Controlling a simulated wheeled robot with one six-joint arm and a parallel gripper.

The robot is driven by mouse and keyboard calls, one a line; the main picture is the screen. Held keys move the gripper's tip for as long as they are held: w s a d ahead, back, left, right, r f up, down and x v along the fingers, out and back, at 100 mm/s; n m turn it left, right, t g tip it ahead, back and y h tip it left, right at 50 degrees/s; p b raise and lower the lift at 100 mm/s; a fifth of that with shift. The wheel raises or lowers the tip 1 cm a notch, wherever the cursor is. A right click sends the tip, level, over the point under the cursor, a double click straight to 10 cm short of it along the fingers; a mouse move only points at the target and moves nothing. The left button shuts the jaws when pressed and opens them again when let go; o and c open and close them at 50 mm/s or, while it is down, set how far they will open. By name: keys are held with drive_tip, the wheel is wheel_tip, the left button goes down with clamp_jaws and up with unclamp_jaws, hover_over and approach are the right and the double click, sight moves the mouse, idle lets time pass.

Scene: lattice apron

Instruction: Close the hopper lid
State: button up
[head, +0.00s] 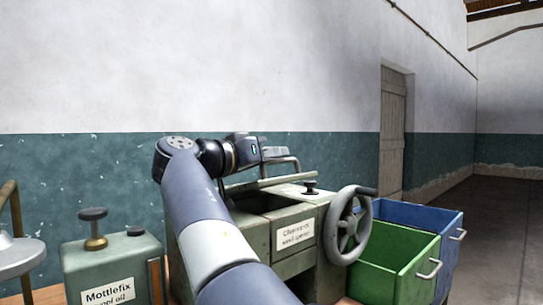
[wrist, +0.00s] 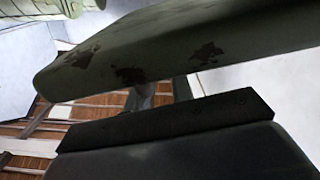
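The green-grey machine (head: 290,262) stands in the middle of the head view with a white label on its front. Its hopper lid (head: 262,186) shows nearly edge-on as a pale slanted panel above a dark opening (head: 254,203), so it stands partly raised. A bar handle (head: 297,163) rises above the lid. My gripper (head: 274,154) is at this handle; I cannot tell whether it touches or grips it. In the wrist view a worn green-grey panel with dark patches (wrist: 180,50), probably the lid, crosses above a black finger pad (wrist: 170,120). The other fingertip is not clear.
A handwheel (head: 348,225) and a black knob (head: 310,187) are at the machine's right. Green (head: 400,262) and blue (head: 425,218) bins stand beyond. A labelled oil can (head: 112,265) is at the left. A wall is close behind; open floor (head: 500,230) lies far right.

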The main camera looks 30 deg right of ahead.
drive_tip(key=shift+o, duration=0.9)
drive_tip(key=s+a+p, duration=0.1)
drive_tip(key=s+a, duration=0.1)
drive_tip(key=a, duration=0.8)
drive_tip(key=shift+a, duration=0.3)
drive_tip(key=shift+d, duration=0.1)
drive_tip(key=d, duration=0.3)
drive_tip(key=w+d, duration=0.1)
drive_tip(key=d, duration=0.3)
drive_tip(key=w+d+b, duration=0.1)
drive_tip(key=d, duration=0.2)
drive_tip(key=shift+d, duration=0.25)
drive_tip(key=shift+a, duration=0.1)
